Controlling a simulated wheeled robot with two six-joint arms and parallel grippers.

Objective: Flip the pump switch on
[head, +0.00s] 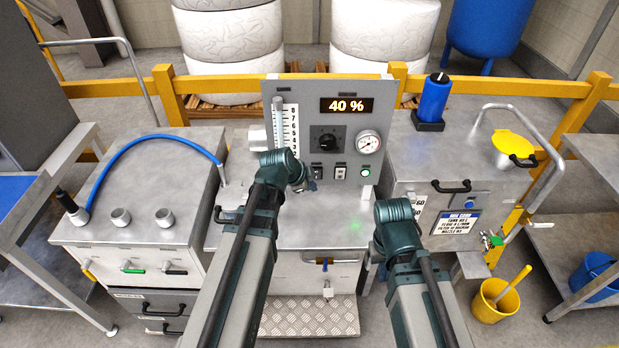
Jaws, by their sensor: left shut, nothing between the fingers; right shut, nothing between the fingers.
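A grey upright control panel (300,110) stands at the back of the middle bench.
The panel also has a black knob (327,141), a gauge (369,142), a 40 % display (347,105) and a scale tube (279,125). A left cabinet (135,190) has a blue hose (150,140). A right cabinet (440,160) carries a blue bottle (433,98). The middle benchtop (318,215) is clear.

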